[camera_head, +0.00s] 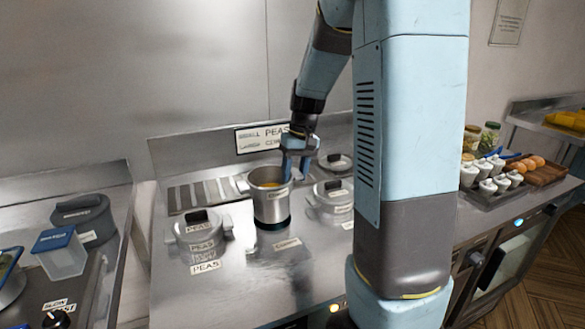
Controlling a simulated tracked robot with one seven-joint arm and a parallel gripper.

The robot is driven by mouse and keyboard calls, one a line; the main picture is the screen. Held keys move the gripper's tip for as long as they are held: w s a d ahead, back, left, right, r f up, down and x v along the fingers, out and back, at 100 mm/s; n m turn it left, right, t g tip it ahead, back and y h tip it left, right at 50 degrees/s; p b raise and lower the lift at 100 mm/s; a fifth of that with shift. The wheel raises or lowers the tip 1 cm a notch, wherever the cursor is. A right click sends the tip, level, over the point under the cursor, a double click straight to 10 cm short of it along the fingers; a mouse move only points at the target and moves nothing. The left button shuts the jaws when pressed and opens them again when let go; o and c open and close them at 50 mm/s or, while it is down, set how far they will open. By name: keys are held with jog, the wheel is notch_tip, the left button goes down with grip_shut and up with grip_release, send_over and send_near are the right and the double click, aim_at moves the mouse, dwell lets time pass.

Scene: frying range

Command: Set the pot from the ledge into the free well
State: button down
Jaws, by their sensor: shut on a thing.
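The pot (269,205) is a steel cylinder, upright and without a lid, with something orange inside and a pale label near its rim. My gripper (296,172) reaches down from behind and is shut on the pot's right rim or handle. The pot is over the middle of the steel range top (250,285), between lidded pots. A dark ring shows around its lower end. I cannot tell whether it is in a well or held just above one. The free well itself is hidden by the pot. A slotted ledge (182,198) runs behind it on the left.
Lidded pots stand close by, on the left (199,225), right (332,197) and back right (336,161). A tray of small jars (487,192) is on the right counter. The front of the range top is clear.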

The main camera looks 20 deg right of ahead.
send_near(293, 213)
jog(key=shift+a+f, duration=0.25)
jog(key=shift+f, duration=1.05)
jog(key=shift+a+f, duration=0.25)
jog(key=shift+f, duration=1.45)
jog(key=c, duration=0.5)
grip_release()
notch_tip(293, 213, up, 13)
jog(key=d, duration=0.2)
jog(key=shift+r, duration=0.25)
jog(key=s+a+r+t+h, duration=0.1)
jog(key=s+r, duration=0.4)
jog(key=s, duration=0.6)
jog(key=s+a+r+t+h, duration=0.1)
jog(key=s+a+r+t, duration=0.3)
jog(key=s, duration=0.8)
jog(key=a+r, duration=0.1)
jog(key=a, duration=0.1)
jog(key=shift+a+t, duration=0.3)
